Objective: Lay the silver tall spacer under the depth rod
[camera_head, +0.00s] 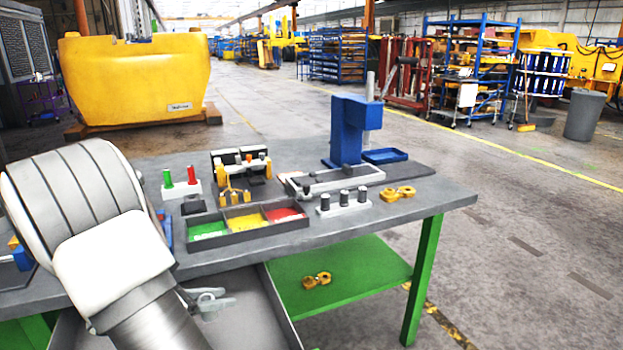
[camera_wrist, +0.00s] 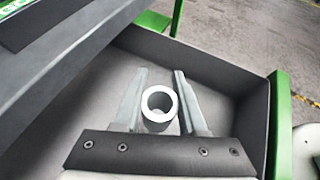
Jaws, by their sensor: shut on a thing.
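A silver tube-shaped spacer (camera_wrist: 158,125) shows end-on in the wrist view, its round hole facing the camera. My gripper (camera_wrist: 160,100) is shut on it, one finger on each side. In the head view my gripper (camera_head: 207,299) is low, at the open grey drawer (camera_head: 262,306) under the bench top, partly hidden by my arm.
The bench top (camera_head: 425,208) overhangs the drawer. The drawer walls (camera_wrist: 225,73) surround my gripper.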

